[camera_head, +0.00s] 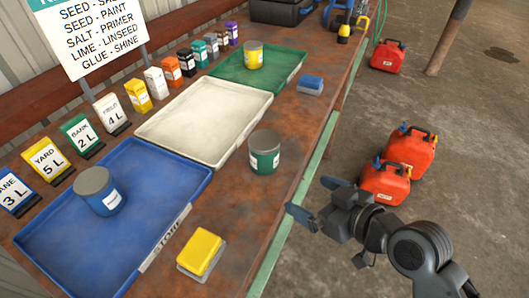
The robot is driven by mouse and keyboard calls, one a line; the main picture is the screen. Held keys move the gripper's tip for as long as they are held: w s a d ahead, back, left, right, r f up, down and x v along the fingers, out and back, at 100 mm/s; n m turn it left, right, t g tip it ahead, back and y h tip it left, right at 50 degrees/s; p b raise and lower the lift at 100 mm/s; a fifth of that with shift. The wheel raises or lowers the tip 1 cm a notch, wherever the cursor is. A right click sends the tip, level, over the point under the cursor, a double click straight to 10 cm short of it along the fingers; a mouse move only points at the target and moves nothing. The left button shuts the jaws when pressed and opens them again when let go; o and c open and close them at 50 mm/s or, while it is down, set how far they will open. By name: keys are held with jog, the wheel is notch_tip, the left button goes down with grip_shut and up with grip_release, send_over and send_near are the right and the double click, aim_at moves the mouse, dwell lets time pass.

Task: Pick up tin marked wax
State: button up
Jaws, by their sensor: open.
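Three tins with grey lids are in view; their labels are too small to read, so I cannot tell which is marked wax. A blue tin (110,203) stands in the blue tray (50,247). A green tin (264,160) stands on the bare bench top, right of the white tray (203,120). A yellow tin (253,61) stands in the green tray (283,68). My gripper (316,199) is open and empty, just right of the bench's front edge, apart from the green tin and nearest to it.
A yellow block (202,250) and a blue block (311,82) lie on the bench (240,200). Small cartons (138,95) and number cards (82,137) line the back below a word sign (95,30). Red cans (409,150) stand on the floor.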

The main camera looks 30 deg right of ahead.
aim_at(260, 143)
jog(key=w+r+n+y, duration=0.1)
jog(key=w+r, duration=0.1)
jog(key=w, duration=0.1)
jog(key=w+r+n+y, duration=0.1)
jog(key=w+r, duration=0.1)
jog(key=w, duration=0.1)
jog(key=w+a+r+n+y, duration=0.1)
jog(key=w+r, duration=0.1)
jog(key=w, duration=0.1)
jog(key=shift+w+y, duration=0.15)
jog(key=shift+y, duration=0.15)
jog(key=p+x, duration=0.1)
jog(key=x, duration=0.5)
jog(key=shift+w+a, duration=0.15)
jog(key=shift+a, duration=0.15)
jog(key=shift+w+a+f, duration=0.25)
jog(key=shift+w+f, duration=0.05)
jog(key=shift+w, duration=0.2)
jog(key=shift+c, duration=0.4)
jog(key=c, duration=1)
jog(key=shift+c, duration=0.5)
jog(key=shift+r, duration=0.15)
